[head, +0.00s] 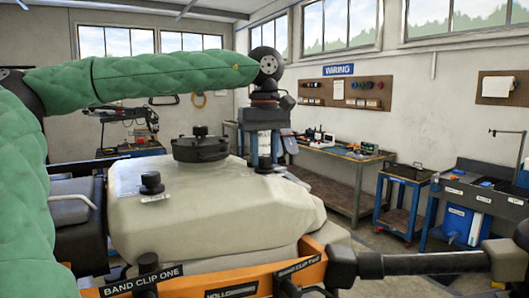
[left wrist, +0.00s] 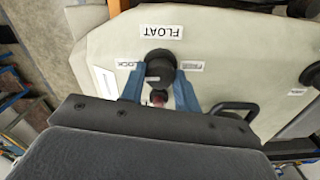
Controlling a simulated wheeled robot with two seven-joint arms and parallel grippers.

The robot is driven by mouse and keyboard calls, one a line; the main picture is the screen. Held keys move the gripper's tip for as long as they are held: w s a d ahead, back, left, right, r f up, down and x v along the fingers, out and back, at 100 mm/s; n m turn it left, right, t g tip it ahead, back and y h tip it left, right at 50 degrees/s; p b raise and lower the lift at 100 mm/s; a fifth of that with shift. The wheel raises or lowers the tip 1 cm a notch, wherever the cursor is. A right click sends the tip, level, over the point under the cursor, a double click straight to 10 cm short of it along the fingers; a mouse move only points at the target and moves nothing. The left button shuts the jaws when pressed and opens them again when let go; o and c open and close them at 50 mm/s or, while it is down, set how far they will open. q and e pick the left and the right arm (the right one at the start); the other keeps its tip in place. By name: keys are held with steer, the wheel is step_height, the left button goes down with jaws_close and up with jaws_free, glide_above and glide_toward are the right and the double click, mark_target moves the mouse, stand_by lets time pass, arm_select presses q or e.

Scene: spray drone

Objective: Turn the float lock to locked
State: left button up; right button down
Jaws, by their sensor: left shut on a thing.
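The float lock is a dark round knob (left wrist: 160,64) on the pale tank (head: 205,220). In the left wrist view a FLOAT label (left wrist: 161,31) shows upside down beyond it, with a LOCK label (left wrist: 127,64) on its left and a FREE label (left wrist: 190,66) on its right. My left gripper (left wrist: 158,88) has its blue fingers on either side of the knob, shut on it. In the head view my left gripper (head: 265,150) points down onto the tank top. I cannot tell which label the knob points to. My right gripper is out of view.
A black filler cap (head: 201,148) and another black knob (head: 151,183) stand on the tank to the left. An orange strip (head: 200,284) with band clip labels runs along the front. A dark boom (head: 430,262) extends right. Workbenches (head: 335,168) stand behind.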

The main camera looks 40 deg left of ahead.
mark_target(264, 157)
arm_select(q)
steer(key=shift+r+m, duration=0.1)
steer(key=shift+m, duration=0.2)
steer(key=o, duration=1)
steer(key=shift+c, duration=0.2)
steer(key=shift+r, duration=0.2)
step_height(264, 157, up, 7)
steer(key=shift+r+b, duration=0.1)
steer(key=shift+b, duration=0.9)
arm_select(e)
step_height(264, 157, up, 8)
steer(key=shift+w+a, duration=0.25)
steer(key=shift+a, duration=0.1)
arm_select(q)
steer(key=shift+a, duration=0.1)
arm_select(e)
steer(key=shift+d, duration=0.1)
